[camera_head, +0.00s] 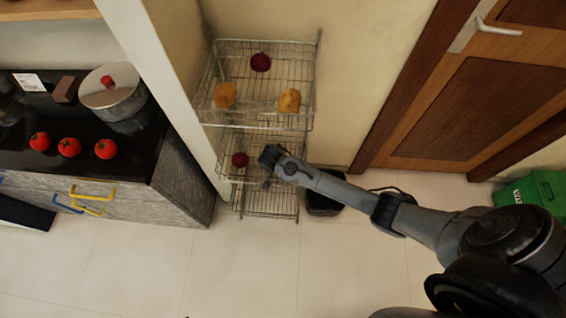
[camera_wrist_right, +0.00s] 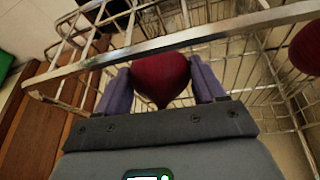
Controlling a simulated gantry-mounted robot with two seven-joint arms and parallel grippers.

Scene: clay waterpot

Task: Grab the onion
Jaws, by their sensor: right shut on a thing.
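A dark red onion (camera_wrist_right: 161,80) sits between the two fingers of my right gripper, which is shut on it, in the right wrist view. A wire bar of the rack crosses just above it in that view. In the head view my right gripper (camera_head: 268,158) is at the middle shelf of the wire rack, and it hides the held onion. Another red onion (camera_head: 240,159) lies on that shelf to the left of the gripper. A red onion also shows at the right edge of the wrist view (camera_wrist_right: 307,48). My left gripper is not in view.
The wire rack (camera_head: 308,110) has a top basket with a red onion (camera_head: 261,62) and two yellow-brown vegetables (camera_head: 225,95). A counter with a pot (camera_head: 112,92) and tomatoes (camera_head: 69,147) stands left. A wooden door (camera_head: 470,110) and green box (camera_head: 540,190) are right.

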